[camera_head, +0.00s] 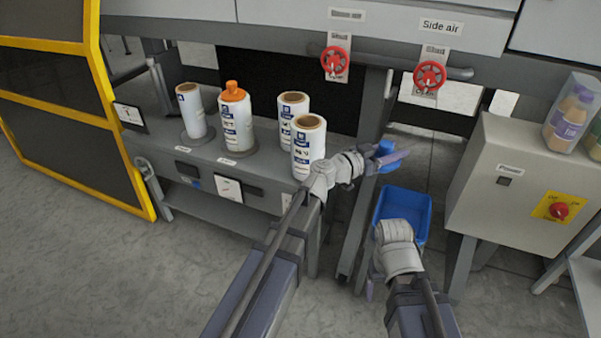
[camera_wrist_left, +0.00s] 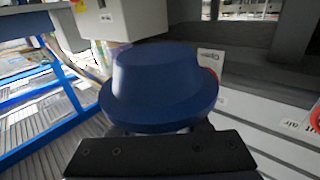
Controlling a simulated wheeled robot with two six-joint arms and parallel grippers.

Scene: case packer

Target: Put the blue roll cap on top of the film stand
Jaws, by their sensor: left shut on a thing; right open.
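The blue roll cap (camera_head: 388,153) is held in my left gripper (camera_head: 376,157), above and to the left of the blue bin. In the left wrist view the cap (camera_wrist_left: 160,85) is a dark blue tapered disc with a wide rim, in front of the gripper. White film rolls with blue labels stand upright on a grey stand (camera_head: 265,174): a left one (camera_head: 191,112), one with an orange cap (camera_head: 237,122), a back right one (camera_head: 293,108) and a front right one (camera_head: 308,150). My right gripper (camera_head: 370,289) is low beside the bin, largely hidden by its wrist.
An open blue bin (camera_head: 419,224) is below the cap. A grey power box (camera_head: 500,180) stands to the right. Red valve knobs (camera_head: 430,75) are on the machine above. A yellow-framed guard (camera_head: 105,120) is at the left. Open floor lies in front.

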